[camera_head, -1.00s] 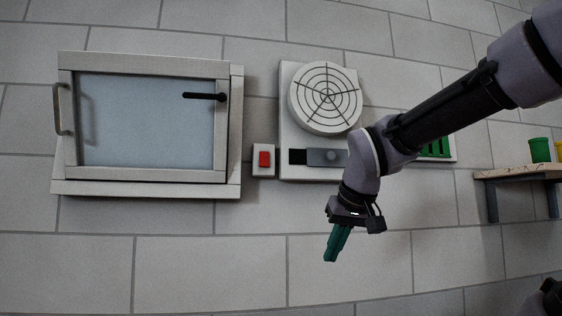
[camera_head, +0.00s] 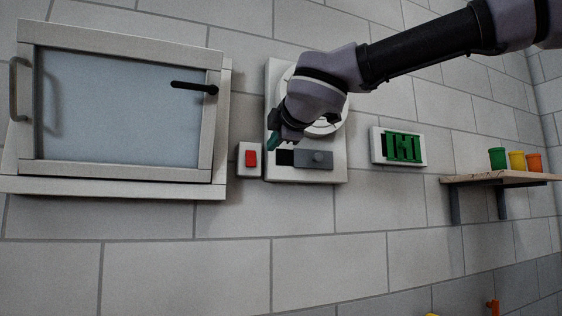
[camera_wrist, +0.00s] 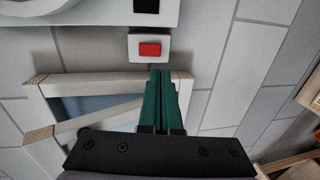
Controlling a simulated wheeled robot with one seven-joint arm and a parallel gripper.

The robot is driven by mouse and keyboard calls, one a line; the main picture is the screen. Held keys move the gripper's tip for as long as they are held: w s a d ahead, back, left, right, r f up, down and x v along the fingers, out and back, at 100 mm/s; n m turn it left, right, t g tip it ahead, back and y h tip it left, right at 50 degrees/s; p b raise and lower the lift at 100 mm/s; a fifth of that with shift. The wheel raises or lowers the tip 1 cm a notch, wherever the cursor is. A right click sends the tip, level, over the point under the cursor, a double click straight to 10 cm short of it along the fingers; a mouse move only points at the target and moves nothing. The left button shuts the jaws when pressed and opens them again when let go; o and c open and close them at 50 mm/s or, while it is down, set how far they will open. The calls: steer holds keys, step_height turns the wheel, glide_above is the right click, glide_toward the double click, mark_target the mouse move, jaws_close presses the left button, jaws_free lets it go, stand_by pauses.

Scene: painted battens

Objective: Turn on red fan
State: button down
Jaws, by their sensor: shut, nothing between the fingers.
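A white fan panel (camera_head: 341,172) hangs on the wall, with its round white grille (camera_head: 332,124) mostly hidden behind my arm. Below the grille is a grey slider with a knob (camera_head: 318,158) beside a black slot (camera_head: 285,158). No red fan shows; a red button (camera_head: 251,158) sits on a small white box (camera_head: 243,171) just left of the panel. In the wrist view the red button (camera_wrist: 150,50) is just beyond the fingertips. My gripper (camera_head: 273,141) is shut and empty, with teal fingers (camera_wrist: 162,74). I cannot tell whether the fingertips touch the box.
A framed glass window (camera_head: 115,110) with a black handle (camera_head: 194,87) is at the left. A white plate with green bars (camera_head: 402,147) is on the wall to the right. A wooden shelf (camera_head: 470,178) at the right holds coloured cups.

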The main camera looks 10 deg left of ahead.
mark_target(252, 164)
steer(key=shift+s+a+r+n, duration=0.2)
steer(key=shift+r+n, duration=0.1)
steer(key=x, duration=1.4)
steer(key=shift+a+r, duration=0.1)
steer(key=shift+r, duration=0.05)
steer(key=shift+w+a, duration=0.1)
steer(key=shift+w, duration=0.05)
steer(key=shift+f, duration=0.2)
